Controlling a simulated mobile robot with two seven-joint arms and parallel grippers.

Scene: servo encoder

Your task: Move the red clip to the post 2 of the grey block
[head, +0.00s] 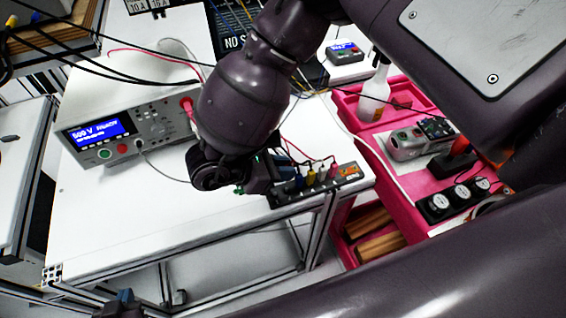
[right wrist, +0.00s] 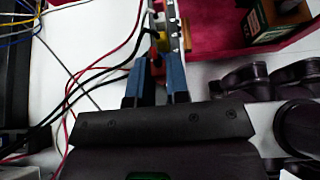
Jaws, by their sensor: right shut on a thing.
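The grey block (head: 350,181) is a dark strip at the right front corner of the white table, with a row of blue, yellow, white and red fittings on top. My right gripper (head: 278,178) is at its left end. In the right wrist view its blue fingers (right wrist: 158,82) are shut on a small, mostly hidden piece with a reddish trace, which looks like the red clip (right wrist: 157,61). A yellow fitting (right wrist: 161,41) stands just beyond. I cannot tell the post numbers. My left gripper (head: 125,299) is low at the left, its jaws unclear.
An instrument reading 500 V (head: 125,135) stands on the table (head: 110,215) at the left. Red and black leads cross the space near the right gripper. A pink cart (head: 385,190) with a bottle (head: 374,95) stands to the right.

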